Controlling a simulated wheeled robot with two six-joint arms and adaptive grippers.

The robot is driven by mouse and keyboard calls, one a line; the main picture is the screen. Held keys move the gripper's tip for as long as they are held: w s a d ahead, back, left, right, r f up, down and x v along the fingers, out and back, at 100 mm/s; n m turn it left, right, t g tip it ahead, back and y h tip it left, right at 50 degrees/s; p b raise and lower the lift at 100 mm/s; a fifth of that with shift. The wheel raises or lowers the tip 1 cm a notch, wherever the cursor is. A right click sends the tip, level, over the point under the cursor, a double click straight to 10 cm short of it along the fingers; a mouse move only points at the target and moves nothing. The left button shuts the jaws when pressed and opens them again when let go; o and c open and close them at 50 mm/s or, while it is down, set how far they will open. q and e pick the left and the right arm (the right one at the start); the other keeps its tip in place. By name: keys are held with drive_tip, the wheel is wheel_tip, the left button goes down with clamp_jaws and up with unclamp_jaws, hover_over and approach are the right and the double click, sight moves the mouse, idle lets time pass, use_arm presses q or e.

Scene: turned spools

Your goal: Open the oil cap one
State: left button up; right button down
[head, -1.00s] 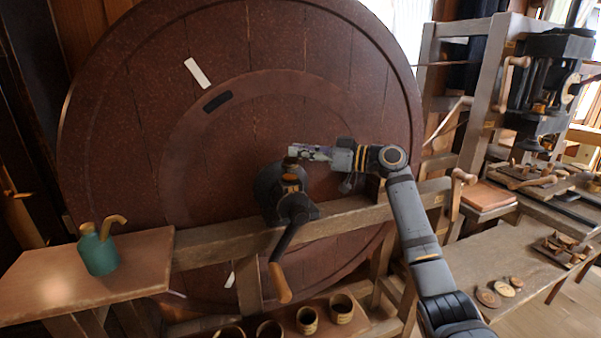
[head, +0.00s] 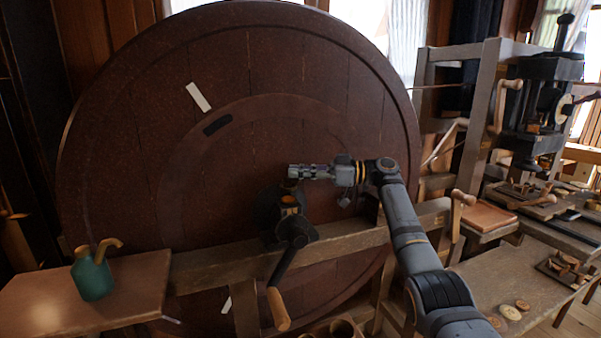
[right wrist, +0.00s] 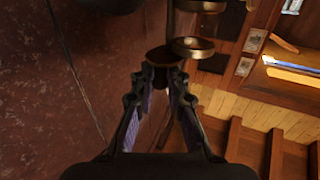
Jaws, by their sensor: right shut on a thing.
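My right gripper (head: 291,173) is level above the black crank device in front of the big wheel. It is shut on a small dark brown cap, which I take to be the oil cap (right wrist: 163,56), between the fingertips in the right wrist view. The black crank device (head: 268,212) has a brass-coloured round part (head: 289,200) just below the fingertips. In the head view, I cannot tell whether the cap is clear of the device. A golden disc (right wrist: 193,46) shows beyond the fingertips in the right wrist view. My left gripper is not in view.
The large brown wheel (head: 330,80) stands right behind the gripper. A teal oil can (head: 92,278) stands on a wooden shelf (head: 40,305) at left. A wooden beam (head: 350,235) runs below my arm. A wooden-handled crank (head: 278,308) hangs in front.

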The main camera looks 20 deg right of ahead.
drive_tip(key=c, duration=1.3)
unclamp_jaws()
drive_tip(key=v, duration=1.2)
drive_tip(key=shift+f, duration=0.1)
